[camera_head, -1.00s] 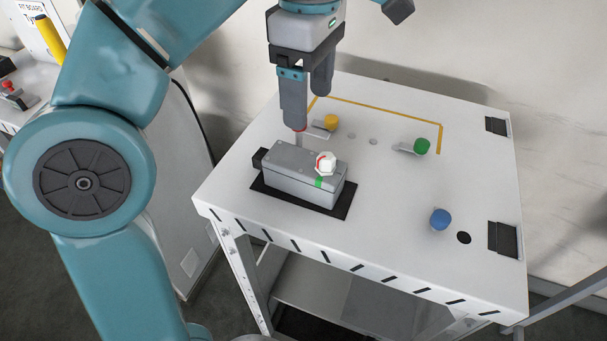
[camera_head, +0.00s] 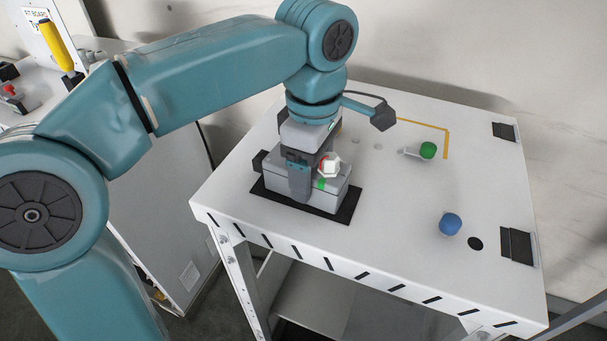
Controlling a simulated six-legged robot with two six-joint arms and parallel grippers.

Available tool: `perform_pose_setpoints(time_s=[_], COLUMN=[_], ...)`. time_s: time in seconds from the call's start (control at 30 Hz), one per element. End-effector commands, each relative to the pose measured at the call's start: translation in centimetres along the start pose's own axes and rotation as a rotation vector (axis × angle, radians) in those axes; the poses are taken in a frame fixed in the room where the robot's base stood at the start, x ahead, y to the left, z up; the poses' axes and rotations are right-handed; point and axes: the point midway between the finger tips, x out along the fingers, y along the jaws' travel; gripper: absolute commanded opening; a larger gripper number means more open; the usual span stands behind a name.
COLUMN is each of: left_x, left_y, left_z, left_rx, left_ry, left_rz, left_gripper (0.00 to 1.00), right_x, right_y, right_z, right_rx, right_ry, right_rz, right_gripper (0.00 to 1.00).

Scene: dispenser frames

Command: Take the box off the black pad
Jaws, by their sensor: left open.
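The box (camera_head: 337,198) is grey, with a white, red-banded knob (camera_head: 328,166) on top and a green mark on its side. It sits on the black pad (camera_head: 345,212) on the white table. My left gripper (camera_head: 303,182) points down over the middle of the box. One finger shows in front of the box's near side; the other finger is hidden. The jaws are open, and I cannot tell whether they touch the box. The gripper hides the middle of the box. My right gripper is not in view.
A green knob (camera_head: 428,150) on a small metal piece and a blue knob (camera_head: 450,223) stand to the right on the white table (camera_head: 390,215). A dark hole (camera_head: 475,243) lies beside the blue one. The table between pad and blue knob is clear.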

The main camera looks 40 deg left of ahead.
Motion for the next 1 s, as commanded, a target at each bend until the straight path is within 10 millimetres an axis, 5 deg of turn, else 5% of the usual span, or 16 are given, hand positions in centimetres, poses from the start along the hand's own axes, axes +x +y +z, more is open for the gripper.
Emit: perform_pose_setpoints(time_s=[0.1,0.27,0.63,1.0], left_x=[0.0,0.0,-0.8,-7.2], left_y=[0.0,0.0,0.0,0.1], left_z=[0.0,0.0,0.0,0.1], left_rx=[0.0,0.0,0.0,0.0], left_ry=[0.0,0.0,0.001,0.0], left_rz=[0.0,-0.001,0.0,0.002], left_gripper=[0.71,0.25,0.25,0.25], right_x=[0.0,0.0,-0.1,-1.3], right_y=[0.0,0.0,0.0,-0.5], right_z=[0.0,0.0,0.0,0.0], right_rx=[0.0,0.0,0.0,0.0], right_ry=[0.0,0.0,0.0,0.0], right_rz=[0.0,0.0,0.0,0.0], right_gripper=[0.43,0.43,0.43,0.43])
